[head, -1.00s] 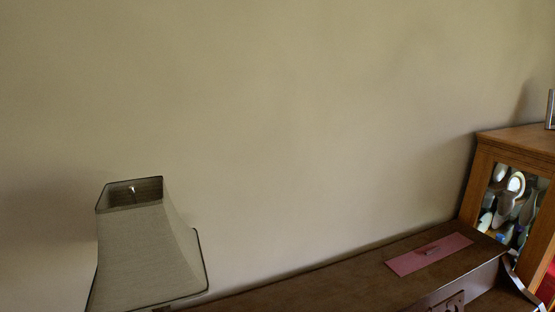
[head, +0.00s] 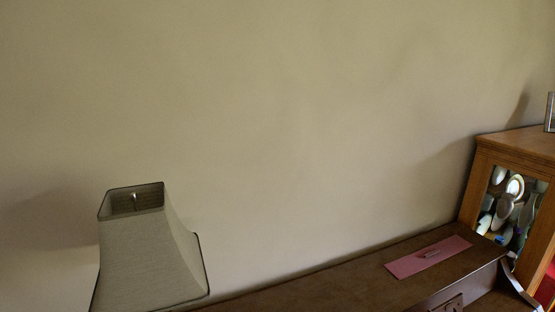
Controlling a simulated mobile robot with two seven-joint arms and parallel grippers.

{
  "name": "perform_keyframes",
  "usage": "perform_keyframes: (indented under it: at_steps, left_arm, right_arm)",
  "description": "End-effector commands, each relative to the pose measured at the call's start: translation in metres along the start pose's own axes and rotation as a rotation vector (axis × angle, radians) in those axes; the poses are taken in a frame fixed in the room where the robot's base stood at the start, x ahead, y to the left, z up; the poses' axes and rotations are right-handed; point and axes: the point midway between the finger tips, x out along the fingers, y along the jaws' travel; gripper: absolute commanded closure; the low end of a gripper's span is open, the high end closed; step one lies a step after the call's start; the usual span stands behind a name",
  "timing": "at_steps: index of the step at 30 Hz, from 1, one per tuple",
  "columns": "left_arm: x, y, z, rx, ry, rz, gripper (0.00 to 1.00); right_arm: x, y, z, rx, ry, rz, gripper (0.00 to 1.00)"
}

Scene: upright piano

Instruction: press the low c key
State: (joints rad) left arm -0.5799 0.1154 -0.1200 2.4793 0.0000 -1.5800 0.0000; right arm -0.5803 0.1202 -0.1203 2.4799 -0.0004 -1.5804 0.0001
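The dark brown wooden top of the upright piano (head: 350,287) runs along the bottom of the head view against the wall. The keyboard and the low c key are out of view below the frame. Neither of my grippers shows in the head view.
A grey lampshade (head: 150,250) stands at the lower left. A pink sheet (head: 408,265) with a small object on it lies on the piano top. A wooden cabinet (head: 483,185) with a glass front stands at the right. The plain wall (head: 290,130) fills the rest.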

Motion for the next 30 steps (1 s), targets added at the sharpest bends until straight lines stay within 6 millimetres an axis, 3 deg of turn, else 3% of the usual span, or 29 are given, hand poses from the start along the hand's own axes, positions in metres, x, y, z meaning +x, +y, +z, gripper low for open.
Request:
perform_keyframes:
  at_steps: [1, 8, 30]
  left_arm:
    - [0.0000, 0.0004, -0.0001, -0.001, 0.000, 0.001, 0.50]
    - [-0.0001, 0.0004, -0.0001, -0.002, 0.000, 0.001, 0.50]
    - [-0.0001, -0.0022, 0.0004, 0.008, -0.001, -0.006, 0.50]
  right_arm:
    - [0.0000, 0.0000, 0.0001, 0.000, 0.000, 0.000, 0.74]
    - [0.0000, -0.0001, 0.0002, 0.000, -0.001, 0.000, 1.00]
    - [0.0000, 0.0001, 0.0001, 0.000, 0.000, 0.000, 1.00]
